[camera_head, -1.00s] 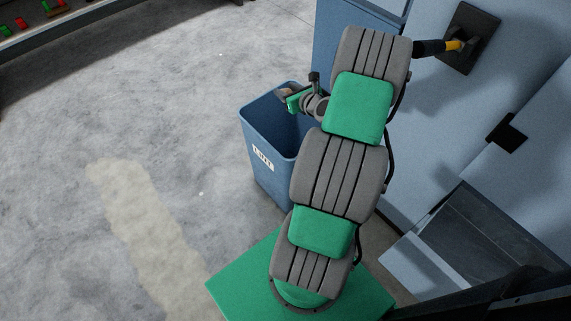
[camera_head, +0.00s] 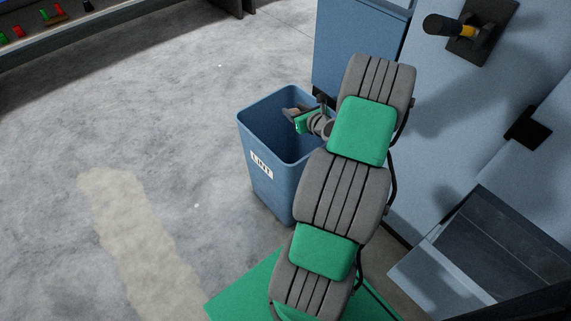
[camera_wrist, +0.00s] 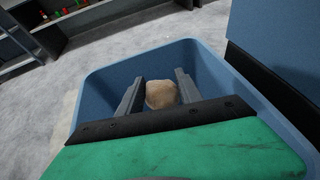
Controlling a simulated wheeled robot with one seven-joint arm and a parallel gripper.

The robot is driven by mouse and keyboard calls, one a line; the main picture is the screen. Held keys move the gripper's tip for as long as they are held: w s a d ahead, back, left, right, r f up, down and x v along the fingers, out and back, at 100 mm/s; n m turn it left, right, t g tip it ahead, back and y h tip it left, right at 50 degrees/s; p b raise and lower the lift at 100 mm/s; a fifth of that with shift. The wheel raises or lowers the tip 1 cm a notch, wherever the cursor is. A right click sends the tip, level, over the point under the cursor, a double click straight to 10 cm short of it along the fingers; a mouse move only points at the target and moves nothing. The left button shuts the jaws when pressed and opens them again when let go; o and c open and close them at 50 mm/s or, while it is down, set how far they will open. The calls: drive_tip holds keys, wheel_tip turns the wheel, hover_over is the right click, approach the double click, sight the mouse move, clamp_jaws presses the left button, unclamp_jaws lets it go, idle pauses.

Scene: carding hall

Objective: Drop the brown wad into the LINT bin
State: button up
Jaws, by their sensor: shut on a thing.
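The LINT bin (camera_head: 262,181) is a blue open-topped bin with a white label, standing on the floor left of my arm. Its rim also shows in the wrist view (camera_wrist: 129,55). My gripper (camera_head: 291,113) is over the bin's opening, near its far right side. In the wrist view my gripper (camera_wrist: 158,88) has its two dark fingers on either side of the brown wad (camera_wrist: 161,95), shut on it. The wad is roundish and tan, and appears inside the outline of the bin's mouth. How far it is above or below the rim I cannot tell.
A blue cabinet (camera_head: 352,45) stands just behind the bin. A pale blue machine with a black-handled lever (camera_head: 447,27) is at the right. A shelf with red and green items (camera_head: 60,20) is at the far left. The grey floor left of the bin is clear.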

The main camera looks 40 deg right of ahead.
drive_tip(key=o, duration=1.4)
drive_tip(key=shift+s, duration=0.1)
drive_tip(key=p+v, duration=0.2)
drive_tip(key=v, duration=0.5)
drive_tip(key=shift+s+r, duration=0.2)
drive_tip(key=shift+s, duration=0.1)
